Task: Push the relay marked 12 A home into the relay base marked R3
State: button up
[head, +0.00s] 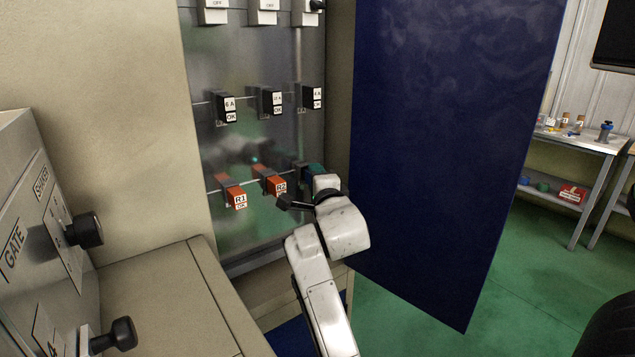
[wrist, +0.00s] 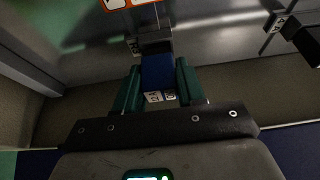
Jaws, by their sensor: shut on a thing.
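My gripper (wrist: 158,88) is shut on a blue relay (wrist: 158,70), one green finger on each side of it. Two small white labels show on the relay's near end; their print is too small to read. The relay's far end meets a dark grey base (wrist: 154,42) on the metal panel; I cannot tell how deep it sits. In the head view my gripper (head: 314,170) is at the panel's lower right, right of the R2 relay (head: 277,185). My arm hides the held relay and most of the base there.
Orange relay R1 (head: 236,194) sits left of R2 on the same rail. Black breakers (head: 271,101) are in the row above. The open blue cabinet door (head: 440,150) stands close to the right of my arm. A beige box with black knobs (head: 45,240) is at left.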

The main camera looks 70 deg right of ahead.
jog(key=shift+w+d, duration=0.3)
jog(key=shift+w, duration=0.25)
jog(key=o, duration=1.1)
jog(key=shift+o, duration=0.2)
jog(key=b+v, duration=0.2)
jog(key=v, duration=0.8)
jog(key=shift+s+a, duration=0.25)
jog(key=shift+a, duration=0.05)
jog(key=shift+s+f, duration=0.1)
